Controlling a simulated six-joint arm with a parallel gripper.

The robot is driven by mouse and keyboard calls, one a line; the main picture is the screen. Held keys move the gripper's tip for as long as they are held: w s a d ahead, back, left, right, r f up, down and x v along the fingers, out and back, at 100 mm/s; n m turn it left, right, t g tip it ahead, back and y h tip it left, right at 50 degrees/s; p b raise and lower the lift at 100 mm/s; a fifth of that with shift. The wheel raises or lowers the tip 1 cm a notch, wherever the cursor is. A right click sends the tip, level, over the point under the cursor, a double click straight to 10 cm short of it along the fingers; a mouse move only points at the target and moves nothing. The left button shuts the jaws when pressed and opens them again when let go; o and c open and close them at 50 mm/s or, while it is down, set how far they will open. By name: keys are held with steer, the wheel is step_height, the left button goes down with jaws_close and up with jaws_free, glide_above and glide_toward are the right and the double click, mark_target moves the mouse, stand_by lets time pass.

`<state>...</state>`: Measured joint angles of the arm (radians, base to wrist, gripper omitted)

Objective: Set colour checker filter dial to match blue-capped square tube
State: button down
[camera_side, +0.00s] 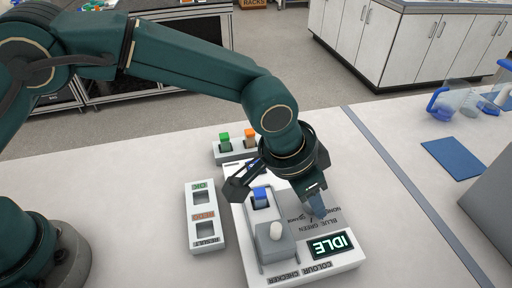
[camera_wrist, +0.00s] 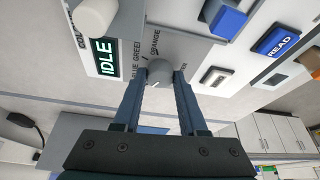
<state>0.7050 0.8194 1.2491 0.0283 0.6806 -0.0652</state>
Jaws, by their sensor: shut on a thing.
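The colour checker (camera_side: 340,268) is a white box on the bench with a screen (camera_side: 331,245) reading IDLE. The blue-capped tube (camera_side: 260,194) stands in a slot of the checker; its blue cap also shows in the wrist view (camera_wrist: 226,20). My gripper (camera_wrist: 158,80) is shut on the dial, one finger on each side. In the side view my gripper (camera_side: 319,212) hides the dial.
A grey sliding cover (camera_side: 272,247) with a white knob (camera_side: 276,230) is beside the tube. A blue READ button (camera_wrist: 277,40) shows in the wrist view. A rack behind holds green-capped (camera_side: 224,138) and orange-capped (camera_side: 250,135) tubes. A blue mat (camera_side: 455,157) lies right.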

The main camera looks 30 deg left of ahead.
steer(key=m+g+h, duration=0.1)
steer(key=m, duration=0.3)
steer(key=shift+w+a, duration=0.15)
steer(key=shift+w+m+g+h, duration=0.15)
steer(key=shift+m+g, duration=0.25)
steer(key=shift+m, duration=0.55)
steer(key=shift+s+m+g+h, duration=0.15)
steer(key=shift+m+g, duration=0.25)
steer(key=shift+m, duration=0.55)
steer(key=shift+w, duration=0.1)
steer(key=shift+c, duration=2.2)
jaws_free()
steer(key=shift+r, duration=0.1)
steer(key=shift+v, duration=2.5)
